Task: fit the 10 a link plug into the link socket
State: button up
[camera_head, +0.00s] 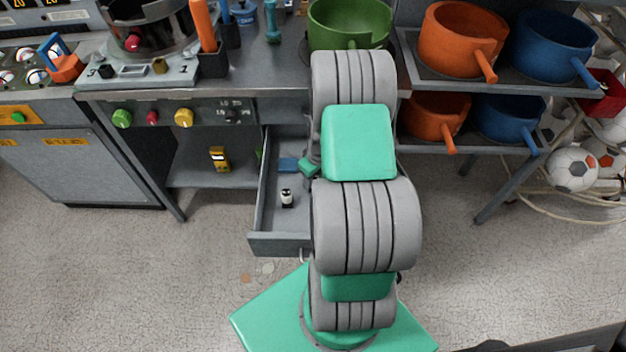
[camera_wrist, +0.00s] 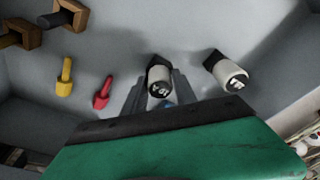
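In the head view one such plug (camera_head: 287,198) shows in the drawer (camera_head: 270,222); my arm hides most of my gripper. I cannot make out the link socket in either view.
Drawer walls close in around my gripper. Above stands the bench with a green pot (camera_head: 348,22); orange and blue pots fill the right shelves.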

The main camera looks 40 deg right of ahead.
grip_shut()
jog(key=shift+r, duration=0.1)
